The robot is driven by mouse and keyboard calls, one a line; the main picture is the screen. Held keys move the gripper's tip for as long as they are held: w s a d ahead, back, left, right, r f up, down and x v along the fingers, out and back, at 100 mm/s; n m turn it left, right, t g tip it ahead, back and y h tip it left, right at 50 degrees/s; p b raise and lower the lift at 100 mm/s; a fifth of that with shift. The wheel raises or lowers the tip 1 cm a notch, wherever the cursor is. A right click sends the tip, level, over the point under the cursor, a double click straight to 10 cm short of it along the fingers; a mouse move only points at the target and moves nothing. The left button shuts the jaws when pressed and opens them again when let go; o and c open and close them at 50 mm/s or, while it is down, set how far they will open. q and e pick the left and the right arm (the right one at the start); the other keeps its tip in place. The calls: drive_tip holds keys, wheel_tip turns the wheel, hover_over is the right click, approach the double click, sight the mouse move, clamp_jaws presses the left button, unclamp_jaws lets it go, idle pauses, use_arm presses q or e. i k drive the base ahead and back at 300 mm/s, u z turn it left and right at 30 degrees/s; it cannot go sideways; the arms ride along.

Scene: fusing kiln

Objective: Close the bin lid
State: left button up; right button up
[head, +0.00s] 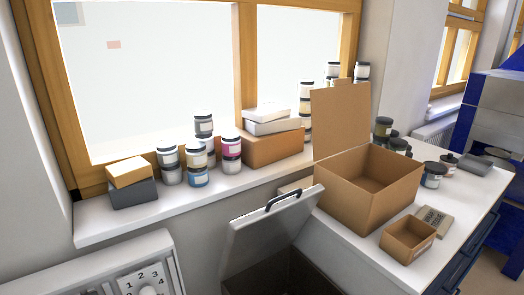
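The bin (275,278) stands at the bottom middle of the head view, below the window sill and left of the white counter. Its inside is dark, and the picture's lower edge cuts off its front. Its pale grey lid (262,228) is open, raised and tilted up. A dark handle (283,199) sits along the lid's upper edge. Neither of my grippers shows in this view.
An open cardboard box (372,195) and a smaller box (407,240) stand on the white counter (345,240) right of the lid. Jars (204,127) and boxes line the sill. A numbered panel (145,280) is at lower left.

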sight(252, 237)
drive_tip(key=z, duration=0.25)
drive_tip(key=k, duration=1.1)
drive_tip(key=u, duration=0.25)
